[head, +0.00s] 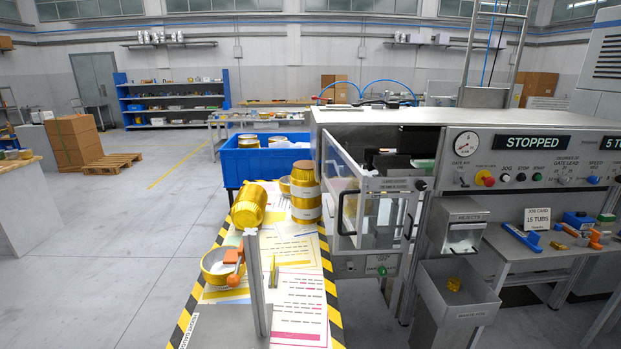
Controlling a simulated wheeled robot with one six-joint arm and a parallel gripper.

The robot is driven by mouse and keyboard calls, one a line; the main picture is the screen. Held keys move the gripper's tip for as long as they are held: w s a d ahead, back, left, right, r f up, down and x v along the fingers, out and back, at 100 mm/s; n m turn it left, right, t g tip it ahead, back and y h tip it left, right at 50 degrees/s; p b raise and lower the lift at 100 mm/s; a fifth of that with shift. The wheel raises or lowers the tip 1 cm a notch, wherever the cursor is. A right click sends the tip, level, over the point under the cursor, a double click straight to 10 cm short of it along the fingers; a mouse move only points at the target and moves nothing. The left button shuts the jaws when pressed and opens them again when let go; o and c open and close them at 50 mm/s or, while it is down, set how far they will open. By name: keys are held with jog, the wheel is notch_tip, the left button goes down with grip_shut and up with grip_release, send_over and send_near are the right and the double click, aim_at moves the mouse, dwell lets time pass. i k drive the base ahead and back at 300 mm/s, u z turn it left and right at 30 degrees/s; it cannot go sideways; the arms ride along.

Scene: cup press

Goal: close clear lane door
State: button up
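The clear lane door (340,172) is a see-through panel in a pale metal frame at the left front of the grey machine. It slants out from the machine's left corner toward me and appears to stand open. Dark parts inside the machine show above and behind the panels. My gripper is not in view.
A striped-edge table (335,318) left of the door holds a tipped yellow tub (248,207), an upright yellow tub (306,194) and a grey post (257,290). A waste bin (455,305) stands right of the door. The display (531,143) reads STOPPED. Open floor lies left.

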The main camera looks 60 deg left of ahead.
aim_at(356, 235)
jog(key=u, duration=1.95)
jog(key=k, duration=0.55)
jog(key=u, duration=1.2)
jog(key=i, duration=1.55)
jog(key=z, duration=0.5)
